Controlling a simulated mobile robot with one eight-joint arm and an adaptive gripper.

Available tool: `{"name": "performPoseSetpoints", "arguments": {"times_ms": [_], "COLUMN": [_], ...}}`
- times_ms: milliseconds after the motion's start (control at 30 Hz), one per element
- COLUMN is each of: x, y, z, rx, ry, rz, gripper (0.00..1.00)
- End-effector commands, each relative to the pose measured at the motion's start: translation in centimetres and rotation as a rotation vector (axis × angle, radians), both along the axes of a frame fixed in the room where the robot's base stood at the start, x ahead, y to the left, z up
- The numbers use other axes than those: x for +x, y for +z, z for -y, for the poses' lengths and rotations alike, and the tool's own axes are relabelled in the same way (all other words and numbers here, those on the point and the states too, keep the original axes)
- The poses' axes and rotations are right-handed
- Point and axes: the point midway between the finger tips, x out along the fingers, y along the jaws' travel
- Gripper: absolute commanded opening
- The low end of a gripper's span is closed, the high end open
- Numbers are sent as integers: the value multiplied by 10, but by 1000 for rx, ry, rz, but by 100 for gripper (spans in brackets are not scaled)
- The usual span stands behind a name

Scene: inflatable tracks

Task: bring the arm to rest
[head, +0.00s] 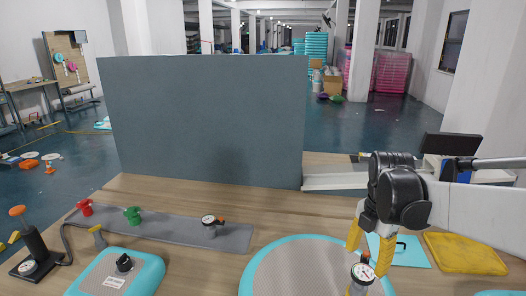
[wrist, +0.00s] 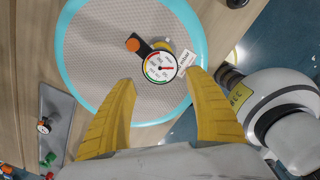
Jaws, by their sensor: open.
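My gripper (head: 368,258) is at the right of the table in the head view, pointing down. In the wrist view its two yellow fingers (wrist: 163,80) are spread apart with nothing held between them. A gauge with a white dial and orange-and-black part (head: 362,273) is just below the fingers. In the wrist view the gauge (wrist: 160,67) lies ahead of and between the fingertips, over a round grey pad with a turquoise rim (wrist: 72,40). A small white tag is beside it. I cannot tell whether a finger touches the gauge.
A grey mat (head: 180,226) holds a red fitting (head: 85,207), a green fitting (head: 133,215) and another gauge (head: 209,220). A turquoise-edged pad with a black knob (head: 124,263) and a pump (head: 38,250) are front left. A grey panel (head: 205,120) stands behind.

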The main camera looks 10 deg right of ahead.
Motion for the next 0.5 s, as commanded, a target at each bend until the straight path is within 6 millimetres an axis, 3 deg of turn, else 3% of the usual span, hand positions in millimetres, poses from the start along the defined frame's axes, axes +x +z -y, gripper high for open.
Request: {"name": "performPoseSetpoints", "arguments": {"times_ms": [267,500], "x": [-42,-81], "y": [-12,-37], "z": [-52,-92], "rx": [61,322], "ry": [-695,-1387], "rz": [221,384], "gripper": [62,62]}}
